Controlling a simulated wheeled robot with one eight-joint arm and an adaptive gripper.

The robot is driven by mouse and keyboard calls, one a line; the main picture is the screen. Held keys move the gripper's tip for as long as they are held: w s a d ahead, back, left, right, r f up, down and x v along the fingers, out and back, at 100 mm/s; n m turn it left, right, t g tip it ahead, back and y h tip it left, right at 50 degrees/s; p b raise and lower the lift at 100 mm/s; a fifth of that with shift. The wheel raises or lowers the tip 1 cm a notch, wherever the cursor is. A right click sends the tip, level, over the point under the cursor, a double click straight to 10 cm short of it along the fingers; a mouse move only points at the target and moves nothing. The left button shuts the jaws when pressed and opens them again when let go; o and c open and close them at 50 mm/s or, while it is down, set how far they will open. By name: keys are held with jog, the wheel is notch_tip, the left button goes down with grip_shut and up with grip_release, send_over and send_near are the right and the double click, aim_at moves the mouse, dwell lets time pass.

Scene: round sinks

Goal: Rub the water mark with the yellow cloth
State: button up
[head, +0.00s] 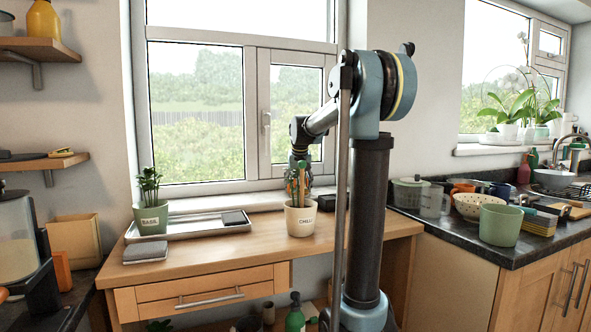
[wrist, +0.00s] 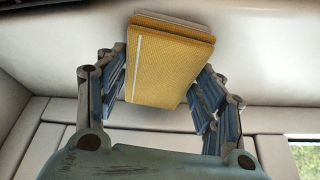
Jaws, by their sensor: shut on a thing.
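The yellow cloth (wrist: 165,65), a folded pad with a pale edge, is held between the two fingers of my gripper (wrist: 163,85) in the wrist view. A pale, smooth surface lies behind it there; I cannot tell whether the cloth touches it. In the head view my gripper (head: 298,163) is low in front of the window, behind the plant in the chilli pot (head: 301,221). The plant hides the fingertips and the cloth there. I cannot make out the water mark in either view.
The wooden table (head: 200,268) bears a basil pot (head: 151,218), a metal tray (head: 190,232) and a grey folded cloth (head: 145,249). A dark counter (head: 480,242) at the right holds a green pot (head: 499,225) and a colander (head: 474,207). The table's front middle is clear.

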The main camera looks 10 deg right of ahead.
jog(key=shift+r, duration=4)
